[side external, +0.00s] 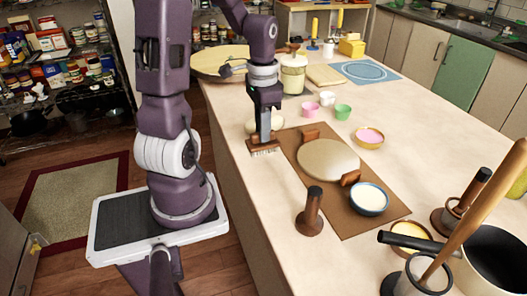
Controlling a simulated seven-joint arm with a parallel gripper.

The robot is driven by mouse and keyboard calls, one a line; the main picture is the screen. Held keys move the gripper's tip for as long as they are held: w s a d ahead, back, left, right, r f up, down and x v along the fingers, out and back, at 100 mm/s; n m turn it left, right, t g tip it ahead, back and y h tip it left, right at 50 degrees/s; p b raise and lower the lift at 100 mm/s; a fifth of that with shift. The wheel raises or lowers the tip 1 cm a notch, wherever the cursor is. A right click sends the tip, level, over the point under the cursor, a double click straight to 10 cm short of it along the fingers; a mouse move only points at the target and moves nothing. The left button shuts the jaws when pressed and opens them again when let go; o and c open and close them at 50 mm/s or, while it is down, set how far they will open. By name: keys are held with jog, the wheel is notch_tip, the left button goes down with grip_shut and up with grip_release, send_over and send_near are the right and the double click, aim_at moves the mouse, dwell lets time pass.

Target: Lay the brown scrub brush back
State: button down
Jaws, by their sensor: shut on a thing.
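My gripper (265,136) is shut on the brown scrub brush (261,147). The brush has a brown wooden back and pale bristles that point down. It is at the left edge of the counter (247,183), left of the brown mat (365,206). I cannot tell whether the bristles touch the counter or hang just above it. The fingers hide part of the brush's back.
A pale dough disc (326,160) and a bowl of white stuff (369,199) are on the mat. A dark brown upright-handled tool (310,213) stands left of the mat. Pink (309,110) and green (343,112) cups stand behind. A black pan (492,265) is front right.

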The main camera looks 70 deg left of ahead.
aim_at(263, 145)
notch_tip(263, 145, down, 5)
jog(key=shift+f, duration=0.1)
jog(key=c, duration=1.3)
grip_release()
jog(key=shift+f, duration=0.1)
jog(key=shift+c, duration=0.2)
jog(key=r, duration=1.2)
jog(key=shift+w+d+r, duration=0.1)
jog(key=shift+d+r, duration=0.3)
jog(key=s+d+r+t, duration=0.2)
jog(key=s+d+r, duration=0.1)
jog(key=d, duration=0.6)
jog(key=s+d+r+t, duration=0.3)
jog(key=s+d, duration=0.1)
jog(key=d, duration=0.4)
jog(key=shift+s+d+t, duration=0.2)
jog(key=shift+d+t, duration=0.1)
jog(key=shift+d, duration=0.1)
